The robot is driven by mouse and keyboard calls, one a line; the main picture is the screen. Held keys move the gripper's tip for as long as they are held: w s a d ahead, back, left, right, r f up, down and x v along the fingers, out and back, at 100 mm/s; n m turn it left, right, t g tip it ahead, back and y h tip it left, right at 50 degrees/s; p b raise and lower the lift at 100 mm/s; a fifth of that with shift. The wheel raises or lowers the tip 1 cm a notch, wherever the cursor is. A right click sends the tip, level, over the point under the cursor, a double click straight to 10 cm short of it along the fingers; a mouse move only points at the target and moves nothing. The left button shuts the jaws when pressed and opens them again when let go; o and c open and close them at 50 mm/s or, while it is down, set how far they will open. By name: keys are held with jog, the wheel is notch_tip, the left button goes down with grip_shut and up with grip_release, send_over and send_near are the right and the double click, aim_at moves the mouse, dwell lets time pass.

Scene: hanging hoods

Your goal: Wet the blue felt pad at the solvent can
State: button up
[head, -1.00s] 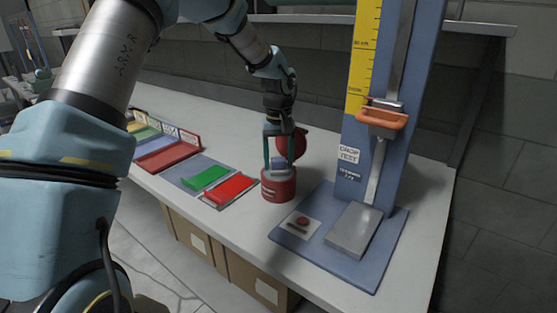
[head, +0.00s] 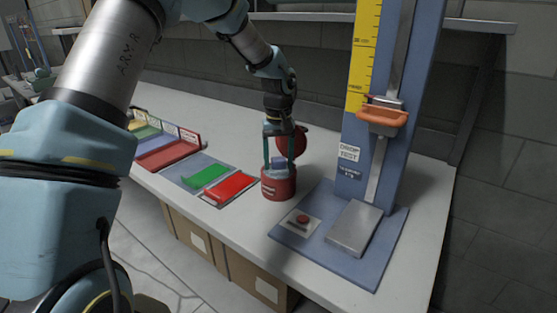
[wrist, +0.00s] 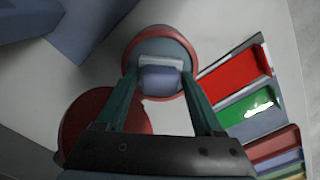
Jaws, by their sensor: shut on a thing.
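My gripper (head: 279,168) points down over the red solvent can (head: 279,189) and is shut on the blue felt pad (head: 279,162). In the wrist view the blue pad (wrist: 160,78) sits between the fingertips, with a pale bar along its far side. The can's red rim (wrist: 158,29) circles a grey top beneath it. The pad's underside is hidden, so I cannot tell how firmly it touches the can's top. A red round lid (head: 295,142) stands up behind the can.
A blue drop-test stand (head: 330,255) with a tall post and an orange carriage (head: 383,117) stands close on the right. Red (head: 231,188) and green (head: 204,177) trays lie left of the can, with a coloured rack (head: 165,153) beyond. The bench behind is clear.

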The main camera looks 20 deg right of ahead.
aim_at(279, 159)
dwell(0.6)
jog(key=shift+r+p, duration=2.4)
jog(key=shift+r, duration=1.1)
